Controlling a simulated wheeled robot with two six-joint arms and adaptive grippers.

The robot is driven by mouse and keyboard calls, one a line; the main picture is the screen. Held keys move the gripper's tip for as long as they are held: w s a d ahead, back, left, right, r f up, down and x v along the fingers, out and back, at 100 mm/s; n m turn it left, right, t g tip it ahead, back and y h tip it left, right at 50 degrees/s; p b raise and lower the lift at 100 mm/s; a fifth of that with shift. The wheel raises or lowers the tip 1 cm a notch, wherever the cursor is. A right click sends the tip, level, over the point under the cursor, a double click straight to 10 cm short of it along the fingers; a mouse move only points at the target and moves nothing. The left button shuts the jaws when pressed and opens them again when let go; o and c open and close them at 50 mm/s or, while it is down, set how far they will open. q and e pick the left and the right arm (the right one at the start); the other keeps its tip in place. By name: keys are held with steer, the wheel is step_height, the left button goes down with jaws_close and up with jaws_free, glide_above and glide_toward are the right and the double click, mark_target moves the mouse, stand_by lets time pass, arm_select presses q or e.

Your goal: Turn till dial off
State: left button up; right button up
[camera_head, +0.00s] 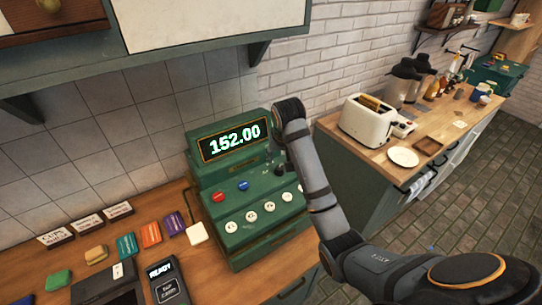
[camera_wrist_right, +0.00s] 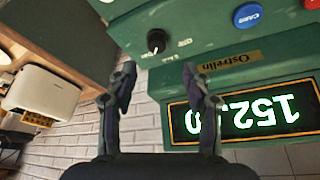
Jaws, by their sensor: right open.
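The green till (camera_head: 250,213) stands on the wooden counter, its lit display (camera_head: 234,139) reading 152.00. The till (camera_wrist_right: 200,55) shows upside down in the right wrist view, with its display (camera_wrist_right: 240,117) at the lower right. The black round dial (camera_wrist_right: 157,40) is on the till's green face. My right gripper (camera_wrist_right: 161,80) is open and empty, with its two fingers spread and the dial showing beyond the gap between them, not gripped. My left gripper is not in view.
Several coloured blocks (camera_head: 151,233) and a card reader (camera_head: 168,284) lie on the counter left of the till. Small signs (camera_head: 87,223) stand behind them. A white toaster (camera_head: 368,125) and a plate (camera_head: 403,157) are on the right counter. A shelf overhangs above.

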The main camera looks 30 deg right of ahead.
mark_target(280, 168)
steer(key=p+x, duration=0.2)
steer(key=x, duration=0.4)
steer(key=shift+d+p, duration=0.2)
steer(key=shift+p, duration=0.2)
steer(key=x, duration=0.3)
steer(key=shift+w+d+f+p, duration=0.1)
steer(key=shift+p, duration=0.25)
steer(key=shift+f, duration=0.1)
steer(key=shift+c, duration=0.6)
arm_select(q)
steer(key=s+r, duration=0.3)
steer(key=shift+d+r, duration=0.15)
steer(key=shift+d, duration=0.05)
arm_select(e)
jaws_close()
